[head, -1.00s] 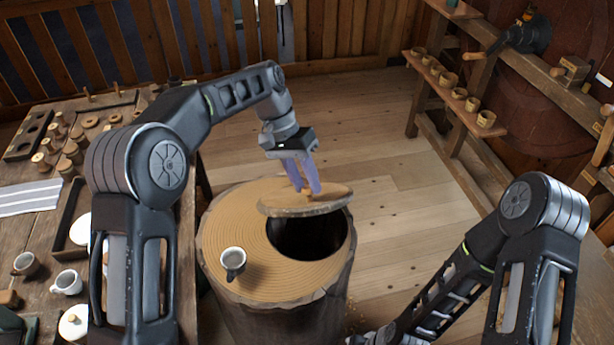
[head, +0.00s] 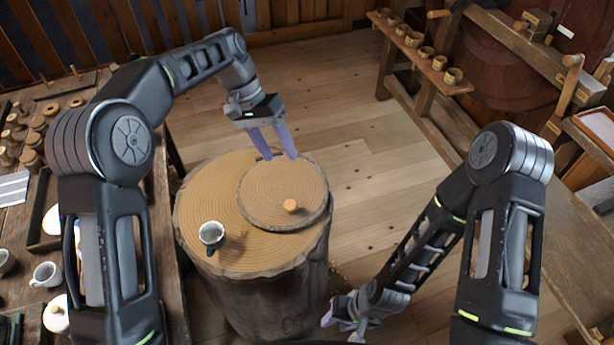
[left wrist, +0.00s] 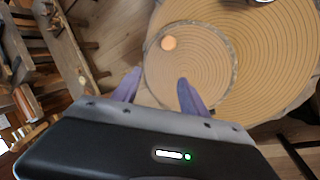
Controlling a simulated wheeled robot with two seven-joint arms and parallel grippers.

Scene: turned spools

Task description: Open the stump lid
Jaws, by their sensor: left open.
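The stump (head: 275,285) stands upright on the floor, with a ringed top. Its round lid (head: 270,190) lies flat over the opening, which is hidden. A small orange-brown knob (head: 290,206) stands on the lid's near side. The lid (left wrist: 205,70) and knob (left wrist: 168,43) also show in the left wrist view. My left gripper (head: 280,157) is open and empty, over the lid's far edge and apart from the knob. My right gripper (head: 342,326) is low beside the stump, small and partly hidden; its opening is unclear.
A workbench with cups and turned pieces (head: 48,275) is at the left. A shelf with several small wooden cups (head: 425,55) is at the back right. Floor behind the stump is clear.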

